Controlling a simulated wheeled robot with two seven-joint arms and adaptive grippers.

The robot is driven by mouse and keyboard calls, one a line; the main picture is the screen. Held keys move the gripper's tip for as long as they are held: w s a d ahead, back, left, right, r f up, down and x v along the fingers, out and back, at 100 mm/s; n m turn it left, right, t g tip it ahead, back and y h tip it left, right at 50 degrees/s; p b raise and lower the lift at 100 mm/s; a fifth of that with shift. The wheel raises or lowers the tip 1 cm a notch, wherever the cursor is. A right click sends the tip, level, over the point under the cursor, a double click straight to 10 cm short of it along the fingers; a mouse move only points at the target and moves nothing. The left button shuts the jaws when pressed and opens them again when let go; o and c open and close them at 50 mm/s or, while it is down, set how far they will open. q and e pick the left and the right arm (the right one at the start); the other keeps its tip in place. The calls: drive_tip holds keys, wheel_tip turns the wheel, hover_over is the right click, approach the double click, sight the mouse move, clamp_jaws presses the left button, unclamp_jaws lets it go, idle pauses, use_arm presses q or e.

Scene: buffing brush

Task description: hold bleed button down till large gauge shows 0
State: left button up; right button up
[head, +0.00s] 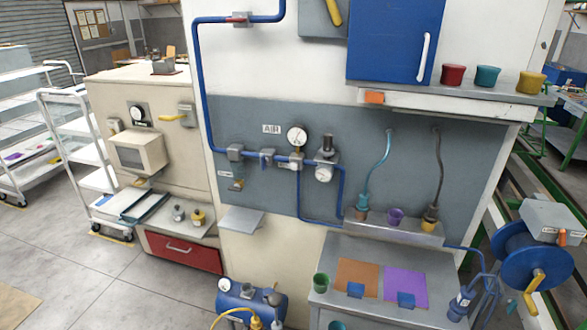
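The large gauge (297,136) is a round white dial with a dark rim. A filter-like unit (237,184) with a brassy lower end hangs at the left of the pipe, beside a small label. I cannot tell which part is the bleed button. Neither of my grippers is in view.
A grey bench (375,312) with brown and purple mats stands below the panel. A blue tank (250,304) is on the floor to its left. A blue hose reel (530,262) is at right. A small shelf (242,219) juts out. Open floor lies at left.

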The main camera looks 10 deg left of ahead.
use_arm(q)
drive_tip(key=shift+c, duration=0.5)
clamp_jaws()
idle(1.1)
